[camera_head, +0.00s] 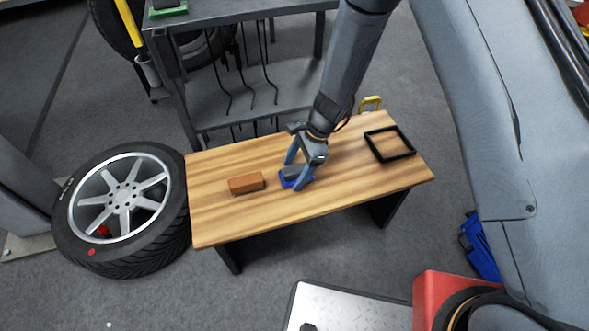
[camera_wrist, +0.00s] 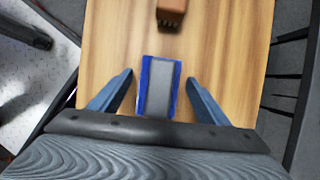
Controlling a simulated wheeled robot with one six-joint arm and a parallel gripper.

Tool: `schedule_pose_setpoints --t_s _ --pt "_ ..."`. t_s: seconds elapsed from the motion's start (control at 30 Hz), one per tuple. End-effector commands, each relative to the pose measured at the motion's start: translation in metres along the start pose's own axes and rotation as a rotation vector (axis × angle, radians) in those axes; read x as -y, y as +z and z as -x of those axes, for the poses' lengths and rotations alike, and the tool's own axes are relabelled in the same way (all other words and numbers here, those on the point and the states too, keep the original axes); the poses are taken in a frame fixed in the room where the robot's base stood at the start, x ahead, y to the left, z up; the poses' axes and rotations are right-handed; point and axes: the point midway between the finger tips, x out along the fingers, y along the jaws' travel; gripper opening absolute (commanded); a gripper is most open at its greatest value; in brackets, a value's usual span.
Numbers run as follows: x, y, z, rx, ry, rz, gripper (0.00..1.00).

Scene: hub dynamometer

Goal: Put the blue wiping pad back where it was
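The blue wiping pad (camera_head: 284,183), blue with a grey strip along its middle, lies on the wooden table (camera_head: 215,215) near its centre. In the wrist view the pad (camera_wrist: 160,88) lies lengthwise between the two fingers, with bare wood showing on both sides. My gripper (camera_head: 294,174) is low over the pad with its blue-grey fingers spread. In the wrist view my gripper (camera_wrist: 160,77) is open, with neither finger seen touching the pad. Part of the pad is hidden by a finger in the head view.
A brown brush-like block (camera_head: 246,183) with dark bristles lies left of the pad. An empty black square frame (camera_head: 401,153) lies at the table's right end.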

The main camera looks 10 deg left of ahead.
Motion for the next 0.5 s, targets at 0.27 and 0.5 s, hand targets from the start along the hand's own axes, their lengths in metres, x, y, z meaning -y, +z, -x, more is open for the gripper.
schedule_pose_setpoints --t_s 0.27,0.5 --pt "0.000 0.002 0.006 0.000 -0.001 0.000 0.70" --pt "0.001 0.002 0.046 0.000 -0.004 0.000 0.70"
